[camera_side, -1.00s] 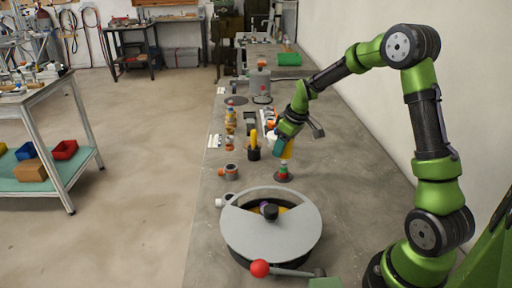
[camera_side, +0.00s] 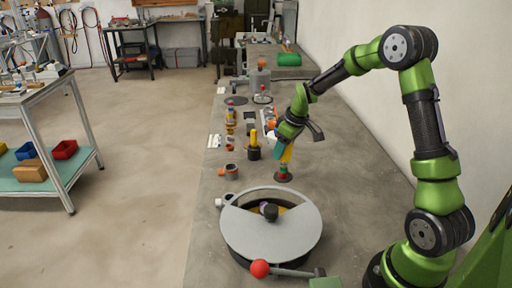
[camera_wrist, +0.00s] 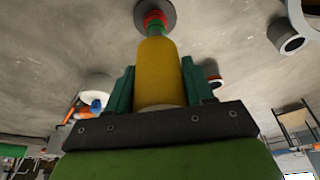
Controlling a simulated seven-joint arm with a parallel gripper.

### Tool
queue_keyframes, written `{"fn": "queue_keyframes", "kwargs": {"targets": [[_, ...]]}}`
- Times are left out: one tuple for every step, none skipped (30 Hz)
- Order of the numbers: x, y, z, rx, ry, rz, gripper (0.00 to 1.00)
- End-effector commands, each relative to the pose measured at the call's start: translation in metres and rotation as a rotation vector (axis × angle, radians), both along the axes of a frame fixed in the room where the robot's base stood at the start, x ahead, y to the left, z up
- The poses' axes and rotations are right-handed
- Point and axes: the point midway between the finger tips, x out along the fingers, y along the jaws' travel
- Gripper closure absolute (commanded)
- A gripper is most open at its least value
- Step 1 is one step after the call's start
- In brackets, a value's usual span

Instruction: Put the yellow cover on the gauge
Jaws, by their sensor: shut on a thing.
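The yellow cover (camera_wrist: 160,72) is between the two teal fingers of my gripper (camera_wrist: 158,88), which is shut on it. In the side view the cover (camera_side: 287,155) shows below my gripper (camera_side: 281,150), a little tilted. The gauge (camera_side: 283,174) stands on the bench on a round dark base, with red and green parts. In the wrist view the gauge (camera_wrist: 155,20) lies straight beyond the cover's far end, its top hidden by the cover. I cannot tell whether the cover is around the gauge's top or just above it.
A large round grey-lidded vessel (camera_side: 245,232) with a red-knobbed lever (camera_side: 260,268) stands in front of the gauge. A black cup with a yellow handle (camera_side: 254,147) and a small grey-orange fitting (camera_side: 229,171) are to the left. Bench to the right is clear.

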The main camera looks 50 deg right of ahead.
Motion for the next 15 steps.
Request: {"fn": "queue_keyframes", "kwargs": {"targets": [[0.0001, 0.0, 0.0001, 0.0, 0.0, 0.0, 0.77], [0.0001, 0.0, 0.0001, 0.0, 0.0, 0.0, 0.77], [0.0, 0.0, 0.0001, 0.0, 0.0, 0.0, 0.77], [0.0, 0.0, 0.0001, 0.0, 0.0, 0.0, 0.77], [0.0, 0.0, 0.0001, 0.0, 0.0, 0.0, 0.77], [0.0, 0.0, 0.0, 0.0, 0.0, 0.0, 0.77], [0.0, 0.0, -0.0003, 0.0, 0.0, 0.0, 0.77], [0.0, 0.0, -0.0009, 0.0, 0.0, 0.0, 0.77], [-0.0001, 0.0001, -0.0018, 0.0, 0.0, 0.0, 0.77], [-0.0001, 0.0001, -0.0027, 0.0, 0.0, 0.0, 0.77], [0.0, 0.0001, -0.0038, 0.0, 0.0, 0.0, 0.77], [0.0, 0.0, -0.0052, 0.0, 0.0, 0.0, 0.77], [0.0001, 0.0, -0.0064, 0.0, 0.0, 0.0, 0.77], [0.0001, 0.0, -0.0074, 0.0, 0.0, 0.0, 0.77], [0.0, 0.0001, -0.0089, 0.001, 0.0, 0.0, 0.77]]}}
